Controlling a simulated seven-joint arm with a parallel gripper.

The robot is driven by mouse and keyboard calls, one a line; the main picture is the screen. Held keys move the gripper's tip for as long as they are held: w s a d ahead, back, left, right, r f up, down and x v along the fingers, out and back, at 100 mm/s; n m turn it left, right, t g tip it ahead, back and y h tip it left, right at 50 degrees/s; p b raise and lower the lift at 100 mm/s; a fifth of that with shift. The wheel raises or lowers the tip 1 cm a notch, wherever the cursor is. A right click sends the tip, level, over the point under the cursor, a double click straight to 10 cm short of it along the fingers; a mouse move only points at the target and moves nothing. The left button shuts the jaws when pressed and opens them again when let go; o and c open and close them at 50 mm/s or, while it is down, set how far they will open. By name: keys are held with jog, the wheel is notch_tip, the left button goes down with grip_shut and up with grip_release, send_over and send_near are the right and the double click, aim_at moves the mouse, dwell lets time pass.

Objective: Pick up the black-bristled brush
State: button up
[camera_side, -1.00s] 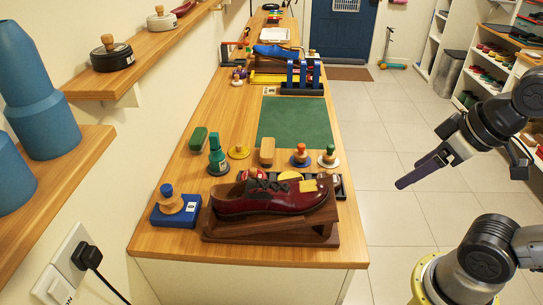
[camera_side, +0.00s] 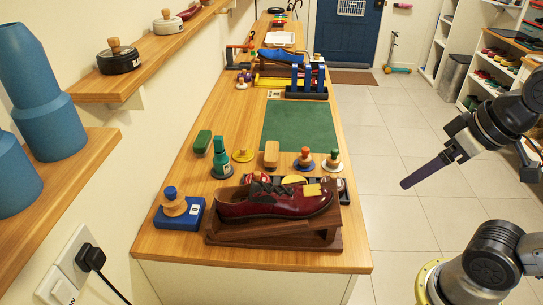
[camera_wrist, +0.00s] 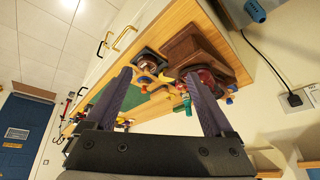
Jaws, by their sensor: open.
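My gripper (camera_side: 405,185) hangs over the floor to the right of the bench, well apart from everything on it. Its two dark purple fingers are spread and empty in the wrist view (camera_wrist: 159,78). Two brush-like blocks lie on the bench in the side view: a green one (camera_side: 203,141) at the left and a tan wooden one (camera_side: 271,153) near the green mat. Their undersides are hidden, so I cannot tell which has black bristles.
A dark red shoe (camera_side: 275,201) sits on a wooden stand (camera_side: 225,237) at the bench's front. A green bottle (camera_side: 221,156), a blue box (camera_side: 180,215) and several round knobbed items stand nearby. The green mat (camera_side: 300,125) is clear.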

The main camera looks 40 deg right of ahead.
jog(key=w+r+m, duration=0.2)
jog(key=w+r, duration=0.4)
jog(key=r, duration=0.2)
jog(key=w+r+m+g, duration=0.1)
jog(key=w+r+m, duration=0.15)
jog(key=w, duration=0.25)
jog(key=w+r+m, duration=0.1)
jog(key=w+r, duration=0.2)
jog(key=w, duration=0.3)
jog(key=m+g, duration=0.2)
jog(key=g, duration=0.2)
send_over(272, 150)
jog(key=f, duration=2.8)
jog(key=shift+s+d, duration=0.15)
jog(key=shift+s, duration=0.2)
jog(key=shift+w+a+f, duration=0.15)
jog(key=shift+f, duration=1.4)
jog(key=shift+w+a+f, duration=0.1)
jog(key=shift+w+f, duration=0.05)
jog(key=shift+f, duration=1.35)
grip_shut()
